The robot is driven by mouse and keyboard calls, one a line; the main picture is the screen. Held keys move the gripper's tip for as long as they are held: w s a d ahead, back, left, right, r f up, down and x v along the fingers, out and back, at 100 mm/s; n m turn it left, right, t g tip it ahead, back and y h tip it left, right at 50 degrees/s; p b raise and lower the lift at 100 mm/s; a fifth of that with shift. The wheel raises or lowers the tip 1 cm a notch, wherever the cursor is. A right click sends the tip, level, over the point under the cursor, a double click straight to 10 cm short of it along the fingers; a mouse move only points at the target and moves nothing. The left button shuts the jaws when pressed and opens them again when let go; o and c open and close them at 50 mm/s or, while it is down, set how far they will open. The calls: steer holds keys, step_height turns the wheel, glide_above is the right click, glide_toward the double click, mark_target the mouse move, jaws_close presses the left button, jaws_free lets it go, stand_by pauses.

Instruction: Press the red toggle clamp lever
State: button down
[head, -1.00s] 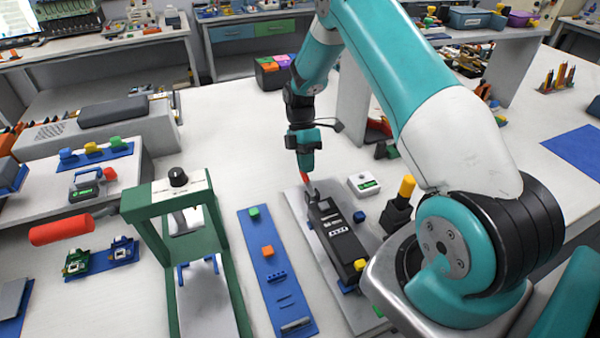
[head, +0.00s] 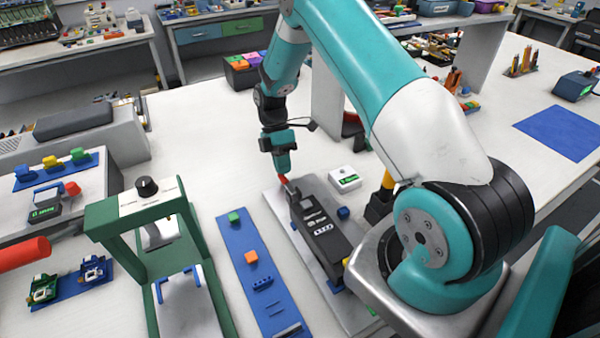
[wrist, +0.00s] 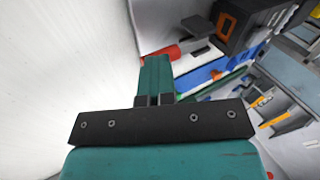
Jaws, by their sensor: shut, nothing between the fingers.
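The red toggle clamp lever (head: 283,180) stands at the far end of a grey fixture plate (head: 273,200), beside a black device (head: 325,232). My gripper (head: 284,170) is shut and empty, pointing down with its tip right at the top of the lever. It looks to be at or very near contact, but I cannot tell whether it touches. In the wrist view the shut teal fingers (wrist: 155,70) cover part of the scene, and the red lever (wrist: 166,52) shows just beyond their tip. The lever's lower part is small and partly hidden.
A white box with a green display (head: 344,179) sits right of the fixture. A blue strip (head: 240,245) with small blocks and a green frame (head: 150,215) stand to the left. A large red cylinder (head: 20,254) is at the left edge.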

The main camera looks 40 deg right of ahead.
steer(key=shift+a+f, duration=0.2)
steer(key=shift+f, duration=0.2)
steer(key=w+d+r, duration=0.4)
steer(key=w+r, duration=0.4)
steer(key=r, duration=0.1)
steer(key=shift+w+r, duration=0.15)
